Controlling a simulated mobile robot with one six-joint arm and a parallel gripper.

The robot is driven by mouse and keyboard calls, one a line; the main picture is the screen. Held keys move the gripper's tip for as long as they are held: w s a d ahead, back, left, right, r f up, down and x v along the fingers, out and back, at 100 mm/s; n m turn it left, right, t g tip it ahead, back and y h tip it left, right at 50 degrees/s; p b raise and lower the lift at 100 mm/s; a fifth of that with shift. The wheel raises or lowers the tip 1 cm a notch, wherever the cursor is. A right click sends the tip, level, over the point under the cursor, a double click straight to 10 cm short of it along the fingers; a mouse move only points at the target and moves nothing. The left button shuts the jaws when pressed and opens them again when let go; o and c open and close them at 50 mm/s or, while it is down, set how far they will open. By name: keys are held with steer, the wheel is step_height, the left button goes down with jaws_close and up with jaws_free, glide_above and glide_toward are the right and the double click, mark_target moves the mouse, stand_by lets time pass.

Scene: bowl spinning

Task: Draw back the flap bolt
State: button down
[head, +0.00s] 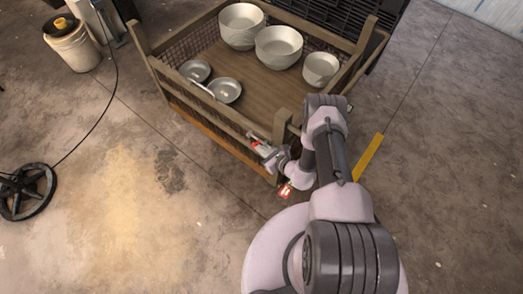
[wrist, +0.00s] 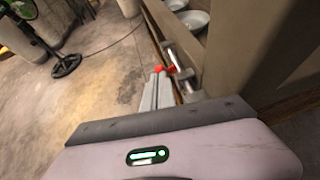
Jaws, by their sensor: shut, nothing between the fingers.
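The flap bolt is a silver fitting (wrist: 182,66) with a red part (wrist: 163,70) on the front side of the crate near its right corner post. In the head view the red part (head: 257,145) shows small beside my gripper (head: 263,150). In the wrist view the two pale fingers of my gripper (wrist: 155,88) lie together, shut and empty. Their tips are at the red part; I cannot tell whether they touch it. The fingers hide part of the fitting.
The wooden crate (head: 205,112) with mesh sides holds several pale bowls (head: 279,45) and two small dishes (head: 226,91). Its corner post (head: 281,127) stands close to my gripper. A bucket (head: 73,47) and a black wheel-like base (head: 25,190) stand left.

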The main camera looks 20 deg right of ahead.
mark_target(254, 145)
steer(key=w+a+b, duration=0.2)
steer(key=w, duration=0.1)
steer(key=shift+w+a+f, duration=0.1)
steer(key=shift+a, duration=0.1)
steer(key=shift+r, duration=0.2)
steer(key=shift+w, duration=0.1)
steer(key=shift+d+r, duration=0.1)
